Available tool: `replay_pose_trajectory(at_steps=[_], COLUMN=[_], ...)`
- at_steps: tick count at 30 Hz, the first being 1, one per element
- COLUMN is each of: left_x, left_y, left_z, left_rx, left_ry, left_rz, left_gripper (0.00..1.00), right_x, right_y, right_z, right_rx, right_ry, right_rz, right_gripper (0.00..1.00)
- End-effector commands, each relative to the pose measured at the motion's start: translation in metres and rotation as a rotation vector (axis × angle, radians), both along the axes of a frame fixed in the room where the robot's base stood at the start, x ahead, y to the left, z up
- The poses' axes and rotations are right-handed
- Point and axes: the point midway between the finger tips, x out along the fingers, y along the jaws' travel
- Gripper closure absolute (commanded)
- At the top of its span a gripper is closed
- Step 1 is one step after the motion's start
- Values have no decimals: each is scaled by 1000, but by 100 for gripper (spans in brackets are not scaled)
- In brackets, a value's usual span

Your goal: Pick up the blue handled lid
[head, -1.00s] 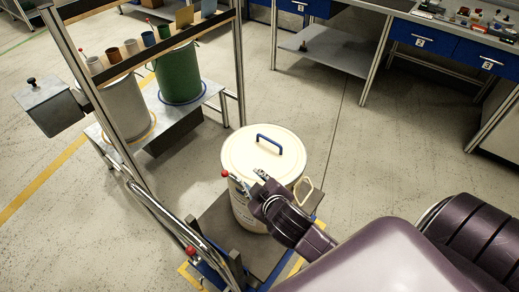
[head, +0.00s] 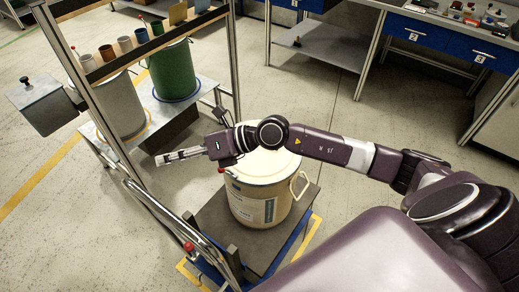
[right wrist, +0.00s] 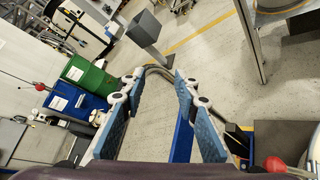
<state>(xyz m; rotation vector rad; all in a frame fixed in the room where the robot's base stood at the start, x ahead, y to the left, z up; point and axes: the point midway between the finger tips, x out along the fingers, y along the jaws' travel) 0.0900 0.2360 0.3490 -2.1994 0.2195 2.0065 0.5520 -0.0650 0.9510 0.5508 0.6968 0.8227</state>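The cream drum (head: 258,205) stands on a low trolley, with its pale lid (head: 265,168) on top. My right arm passes over the lid and hides much of it, and the lid's blue handle is hidden behind the arm. My right gripper (head: 180,156) is left of the drum, pointing left, away from the lid. In the right wrist view its blue-padded fingers (right wrist: 157,105) are spread apart with nothing between them. My left gripper is not in view.
The trolley (head: 215,215) has an upright frame and a curved rail at the left, near my right gripper. A shelf with a green drum (head: 171,70) stands behind the frame. Blue-drawer benches (head: 435,35) are at the back right. Open floor lies right of the drum.

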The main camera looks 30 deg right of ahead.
Motion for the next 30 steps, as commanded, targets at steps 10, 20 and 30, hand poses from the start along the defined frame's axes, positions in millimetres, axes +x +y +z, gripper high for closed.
replay_pose_trajectory(at_steps=[10, 20, 30], left_x=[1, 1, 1], left_y=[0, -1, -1], left_z=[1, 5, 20], left_rx=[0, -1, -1], left_ry=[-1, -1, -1], left_rz=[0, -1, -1], left_gripper=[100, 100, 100], right_x=[27, 32, 49], right_y=[-242, -308, -309], right_z=[-78, -84, -116], right_rx=[-956, -1135, -1131], right_ry=[90, 150, 147], right_rz=[-31, -86, -84], right_gripper=[71, 71, 71])
